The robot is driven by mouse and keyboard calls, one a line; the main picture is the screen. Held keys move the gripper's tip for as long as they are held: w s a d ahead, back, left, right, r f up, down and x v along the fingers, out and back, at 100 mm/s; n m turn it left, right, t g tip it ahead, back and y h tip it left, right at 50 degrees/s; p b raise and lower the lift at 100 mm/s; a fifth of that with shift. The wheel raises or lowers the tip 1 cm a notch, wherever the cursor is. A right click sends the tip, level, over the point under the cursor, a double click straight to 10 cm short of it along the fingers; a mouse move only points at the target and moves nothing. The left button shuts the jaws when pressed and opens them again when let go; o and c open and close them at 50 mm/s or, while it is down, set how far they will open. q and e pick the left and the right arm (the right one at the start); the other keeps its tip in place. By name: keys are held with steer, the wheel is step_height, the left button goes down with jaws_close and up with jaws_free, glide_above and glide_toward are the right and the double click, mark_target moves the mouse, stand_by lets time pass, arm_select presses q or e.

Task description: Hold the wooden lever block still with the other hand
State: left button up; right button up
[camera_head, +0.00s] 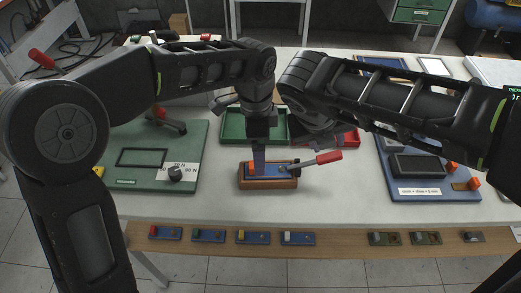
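The wooden lever block (268,184) sits near the front middle of the white table, with a blue top plate. A metal lever with a red handle (328,157) points right from it. My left gripper (258,165) comes down onto the left part of the block's top, its finger seen edge-on. Whether it grips or touches the block I cannot tell. My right gripper (312,142) is just behind and right of the block, above the lever; its fingertips are unclear. The arms hide part of the area behind the block.
A green tray (232,126) and a red tray (350,138) stand behind the block. A green board (135,185) lies left and a blue board (425,195) right. Several small switch plates line the wooden front edge (340,250). White table is clear beside the block.

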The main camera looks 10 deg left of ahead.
arm_select(q)
steer(key=shift+s+d+f, duration=0.3)
steer(key=shift+s+f, duration=0.05)
steer(key=shift+s, duration=0.15)
steer(key=shift+f, duration=3.9)
steer(key=shift+c, duration=0.3)
